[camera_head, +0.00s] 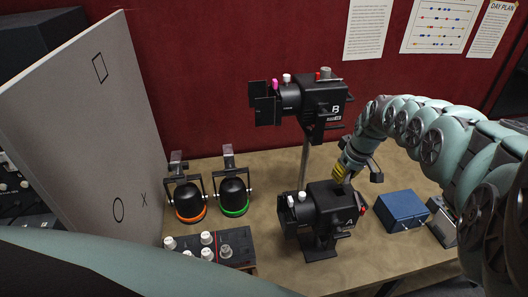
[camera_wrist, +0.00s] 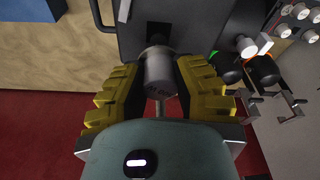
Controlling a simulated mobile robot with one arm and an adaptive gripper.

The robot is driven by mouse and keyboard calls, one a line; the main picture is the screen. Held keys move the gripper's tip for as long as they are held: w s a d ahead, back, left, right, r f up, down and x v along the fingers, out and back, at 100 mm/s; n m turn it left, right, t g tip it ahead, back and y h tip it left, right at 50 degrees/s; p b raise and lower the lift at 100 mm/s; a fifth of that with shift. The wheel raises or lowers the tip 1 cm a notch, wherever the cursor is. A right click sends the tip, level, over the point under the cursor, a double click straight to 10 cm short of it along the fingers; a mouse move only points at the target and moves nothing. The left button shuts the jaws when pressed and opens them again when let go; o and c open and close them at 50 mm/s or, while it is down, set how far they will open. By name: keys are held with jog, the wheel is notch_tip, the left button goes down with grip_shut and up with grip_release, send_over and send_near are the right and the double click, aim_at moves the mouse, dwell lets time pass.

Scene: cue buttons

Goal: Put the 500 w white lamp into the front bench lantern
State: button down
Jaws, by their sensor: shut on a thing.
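The front lantern is a black housing marked A (camera_head: 318,218), low on the bench. Its side also fills the top of the wrist view (camera_wrist: 200,22). My gripper (camera_head: 343,177) is just behind it in the head view. In the wrist view, my yellow-padded gripper (camera_wrist: 160,88) is shut on a grey cylindrical lamp base (camera_wrist: 159,72). The lamp's far end is against or partly inside a dark opening (camera_wrist: 158,34) in the housing; I cannot tell how deep it sits. The lamp's glass and most of its label are hidden.
A second black lantern marked B (camera_head: 322,95) stands higher on a pole (camera_head: 304,160). A blue box (camera_head: 402,210) and a grey box (camera_head: 442,224) are at right. Orange-rimmed (camera_head: 188,200) and green-rimmed (camera_head: 233,192) black fixtures and a knob panel (camera_head: 238,243) are at left.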

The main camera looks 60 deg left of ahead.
jog(key=shift+d+b+x, duration=0.2)
jog(key=shift+b+x, duration=0.7)
jog(key=shift+d+b+x, duration=0.15)
jog(key=shift+b+x, duration=0.75)
jog(key=shift+d+b+x, duration=0.2)
jog(key=shift+b+x, duration=0.7)
jog(key=c, duration=0.8)
grip_release()
jog(key=shift+r, duration=0.1)
jog(key=shift+r, duration=0.5)
jog(key=shift+d+r, duration=0.35)
jog(key=shift+r, duration=0.25)
jog(key=v, duration=0.9)
jog(key=shift+s+r, duration=0.1)
jog(key=shift+r, duration=0.1)
jog(key=shift+s, duration=0.1)
